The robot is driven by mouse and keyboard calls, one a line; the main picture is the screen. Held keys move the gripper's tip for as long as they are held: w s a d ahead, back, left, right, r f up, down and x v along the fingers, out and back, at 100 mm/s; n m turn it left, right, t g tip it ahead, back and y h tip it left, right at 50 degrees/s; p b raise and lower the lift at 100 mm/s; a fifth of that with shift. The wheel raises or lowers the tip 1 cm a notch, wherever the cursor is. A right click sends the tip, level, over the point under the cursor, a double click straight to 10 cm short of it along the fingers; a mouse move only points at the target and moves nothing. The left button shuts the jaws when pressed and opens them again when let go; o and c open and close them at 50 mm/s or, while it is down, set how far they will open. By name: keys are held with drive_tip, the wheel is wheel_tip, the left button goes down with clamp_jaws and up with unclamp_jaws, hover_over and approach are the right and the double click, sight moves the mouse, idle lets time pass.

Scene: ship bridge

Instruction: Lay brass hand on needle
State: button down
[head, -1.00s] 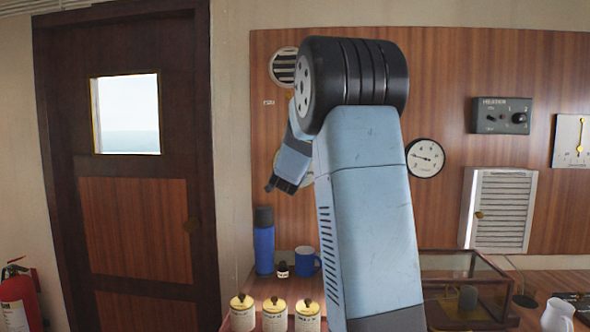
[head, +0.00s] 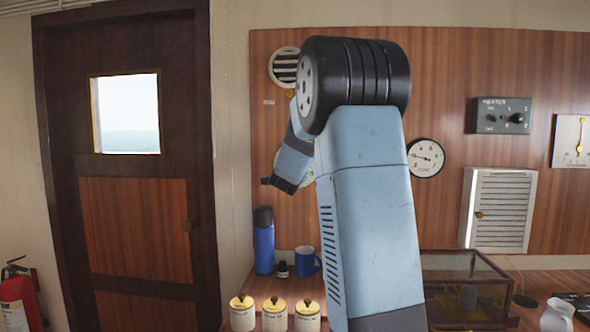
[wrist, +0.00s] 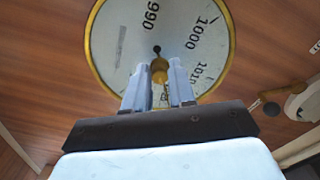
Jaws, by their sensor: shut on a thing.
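The barometer (wrist: 125,62) is a pale round dial with a brass rim and black figures on the wood wall. In the head view a little of its rim (head: 309,178) shows beside my arm, which hides most of it. My gripper (wrist: 159,75) is at the dial's middle, its two fingers shut on the brass knob (wrist: 158,66) of the brass hand. A small black round end (wrist: 156,50) shows just above the knob; I cannot tell whether it belongs to the needle. The rest of the needle and hand is not clear. In the head view my gripper (head: 266,182) is seen side-on.
A wall clock-like gauge (head: 425,158), a heater box (head: 501,116) and a louvred vent (head: 500,210) are right of my arm. Below are a blue flask (head: 264,240), a blue mug (head: 307,261), several lidded jars (head: 275,316) and a glass case (head: 460,275).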

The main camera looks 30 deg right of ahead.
drive_tip(key=shift+d+f, duration=0.1)
drive_tip(key=shift+f, duration=0.05)
drive_tip(key=c, duration=1)
unclamp_jaws()
drive_tip(key=shift+o, duration=0.2)
drive_tip(key=v, duration=1.4)
drive_tip(key=shift+w, duration=0.15)
drive_tip(key=shift+c, duration=0.3)
